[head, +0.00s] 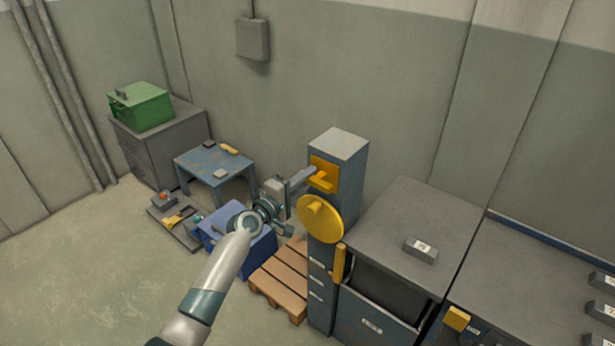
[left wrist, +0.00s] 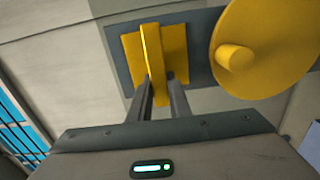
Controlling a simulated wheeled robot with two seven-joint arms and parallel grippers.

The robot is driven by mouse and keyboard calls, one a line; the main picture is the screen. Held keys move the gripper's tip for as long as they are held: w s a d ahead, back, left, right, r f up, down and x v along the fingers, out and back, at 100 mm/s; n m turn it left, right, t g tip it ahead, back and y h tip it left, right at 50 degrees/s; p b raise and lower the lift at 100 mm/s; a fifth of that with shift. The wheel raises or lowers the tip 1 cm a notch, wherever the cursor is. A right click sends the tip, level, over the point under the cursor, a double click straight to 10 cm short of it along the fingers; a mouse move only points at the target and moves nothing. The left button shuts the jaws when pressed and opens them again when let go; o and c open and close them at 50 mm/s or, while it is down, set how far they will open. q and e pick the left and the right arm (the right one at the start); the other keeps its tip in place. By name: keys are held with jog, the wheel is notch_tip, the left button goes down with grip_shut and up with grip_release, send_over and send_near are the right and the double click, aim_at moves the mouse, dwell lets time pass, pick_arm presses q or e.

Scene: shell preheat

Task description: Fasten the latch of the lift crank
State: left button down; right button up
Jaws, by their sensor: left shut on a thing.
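The lift crank is a yellow disc (head: 320,219) with a round knob on the side of a blue-grey column (head: 341,150). In the left wrist view the crank disc (left wrist: 275,45) fills the upper right. The yellow latch (head: 325,184) sits above the crank near the column top; the left wrist view shows it as a yellow plate with a raised upright fin (left wrist: 152,50). My left gripper (head: 316,175) reaches the latch from the left. Its fingertips (left wrist: 162,78) are closed on the lower end of the fin and hide part of it. My right gripper is out of view.
A grey cabinet (head: 415,225) with a small labelled block stands right of the column. A wooden pallet (head: 281,277) and a blue box (head: 232,250) lie below my arm. A small blue table (head: 205,163) stands behind left.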

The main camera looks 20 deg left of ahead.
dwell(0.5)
pick_arm(q)
jog(key=c, duration=1.6)
grip_release()
jog(key=shift+a, duration=0.1)
jog(key=shift+c, duration=0.2)
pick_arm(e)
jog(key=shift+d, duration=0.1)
pick_arm(q)
jog(key=shift+s, duration=0.1)
